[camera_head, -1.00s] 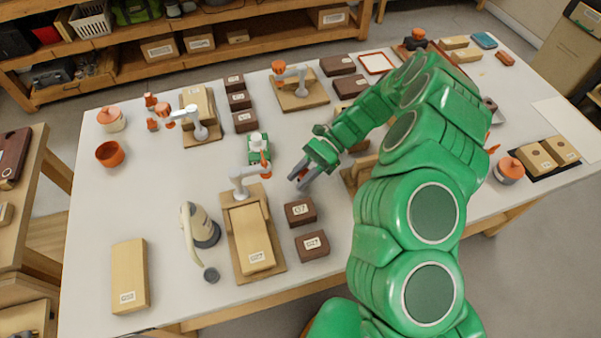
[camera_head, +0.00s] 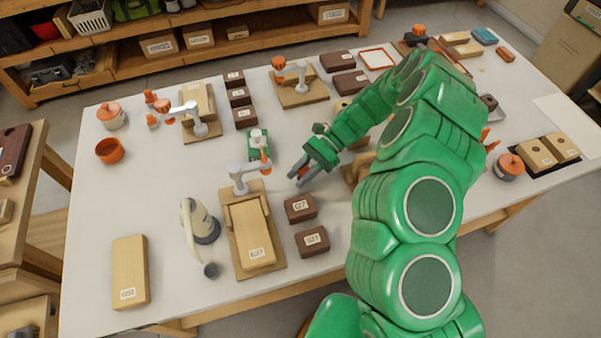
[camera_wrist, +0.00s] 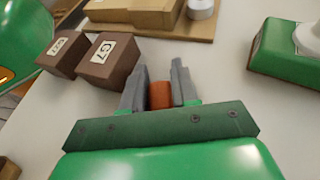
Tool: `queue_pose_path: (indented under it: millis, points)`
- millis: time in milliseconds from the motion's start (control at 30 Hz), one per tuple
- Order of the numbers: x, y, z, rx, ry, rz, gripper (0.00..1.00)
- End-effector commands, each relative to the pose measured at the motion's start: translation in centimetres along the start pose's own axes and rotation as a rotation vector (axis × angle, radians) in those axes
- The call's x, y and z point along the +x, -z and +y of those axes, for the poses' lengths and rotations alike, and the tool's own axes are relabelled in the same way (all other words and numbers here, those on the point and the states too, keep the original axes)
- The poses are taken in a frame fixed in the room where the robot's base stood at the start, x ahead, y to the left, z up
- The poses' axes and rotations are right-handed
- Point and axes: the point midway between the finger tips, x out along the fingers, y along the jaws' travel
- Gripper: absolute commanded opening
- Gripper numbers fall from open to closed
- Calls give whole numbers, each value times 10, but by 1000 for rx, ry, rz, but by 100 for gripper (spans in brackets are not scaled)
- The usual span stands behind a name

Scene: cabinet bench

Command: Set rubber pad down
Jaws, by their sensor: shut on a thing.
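My gripper (camera_head: 298,174) is low over the white table, near its middle, pointing down and to the left in the head view. In the wrist view my gripper (camera_wrist: 160,85) is shut on a small orange-brown round piece, the rubber pad (camera_wrist: 160,95), which sits between the two grey fingers. The fingers hide its sides. I cannot tell whether the pad touches the table.
Brown block G7 (camera_head: 300,208) and another brown block (camera_head: 312,241) lie just below my gripper. A wooden fixture with a clamp (camera_head: 268,262) stands to the left, a green base (camera_head: 257,155) up-left. Bare table (camera_wrist: 215,85) lies around the fingertips.

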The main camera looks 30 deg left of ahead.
Motion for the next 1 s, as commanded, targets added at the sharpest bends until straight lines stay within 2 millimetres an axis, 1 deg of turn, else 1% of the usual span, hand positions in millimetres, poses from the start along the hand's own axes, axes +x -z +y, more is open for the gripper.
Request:
queue_pose_path:
  millis: [100, 133, 300, 600, 733, 867, 1000]
  points:
    - [1, 2, 0, 0, 0, 0, 0]
    - [1, 2, 0, 0, 0, 0, 32]
    - [1, 2, 0, 0, 1, 0, 58]
    - [0, 2, 0, 0, 1, 0, 59]
    - [-4, 2, 0, 0, 2, 1, 59]
    - [-16, 3, 0, 1, 4, 2, 59]
    - [-34, 2, 0, 1, 2, 0, 59]
